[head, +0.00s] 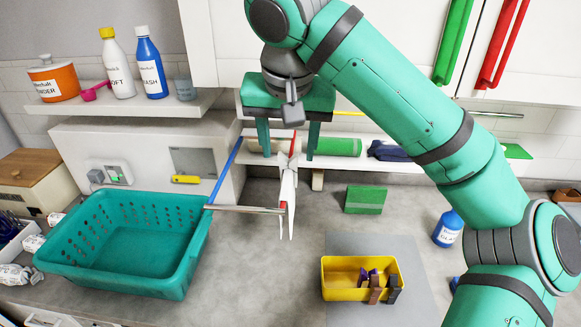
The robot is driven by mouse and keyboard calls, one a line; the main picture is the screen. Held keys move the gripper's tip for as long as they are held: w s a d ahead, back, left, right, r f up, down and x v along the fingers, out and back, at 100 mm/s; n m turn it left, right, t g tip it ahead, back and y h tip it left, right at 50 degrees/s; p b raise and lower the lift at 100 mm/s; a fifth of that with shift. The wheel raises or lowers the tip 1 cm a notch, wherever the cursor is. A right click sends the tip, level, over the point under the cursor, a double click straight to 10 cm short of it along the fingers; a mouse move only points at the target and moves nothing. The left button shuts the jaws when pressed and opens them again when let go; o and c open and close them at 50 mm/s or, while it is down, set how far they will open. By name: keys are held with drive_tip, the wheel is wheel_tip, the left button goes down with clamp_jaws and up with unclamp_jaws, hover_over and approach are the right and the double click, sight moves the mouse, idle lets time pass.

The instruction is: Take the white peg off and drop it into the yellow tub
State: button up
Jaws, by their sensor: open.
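My gripper (287,148) points down above the counter, its two green fingers apart. A narrow white cloth (288,205) hangs from a rail below and between the fingers. A thin red piece (293,146) stands between the fingers at the cloth's top. I cannot make out a white peg apart from the white cloth. The yellow tub (336,291) sits on a grey mat at the lower right of the cloth. Purple, brown and dark pegs (376,288) are in it or on its near rim.
A green block (365,199) and a blue bottle (447,229) stand at right. A shelf (130,103) holds bottles. Bare counter lies around the cloth.

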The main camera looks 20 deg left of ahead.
sight(289, 159)
drive_tip(key=shift+x, duration=3.9)
drive_tip(key=shift+w, duration=0.1)
drive_tip(key=shift+c, duration=0.3)
drive_tip(key=c, duration=1)
drive_tip(key=shift+c, duration=0.2)
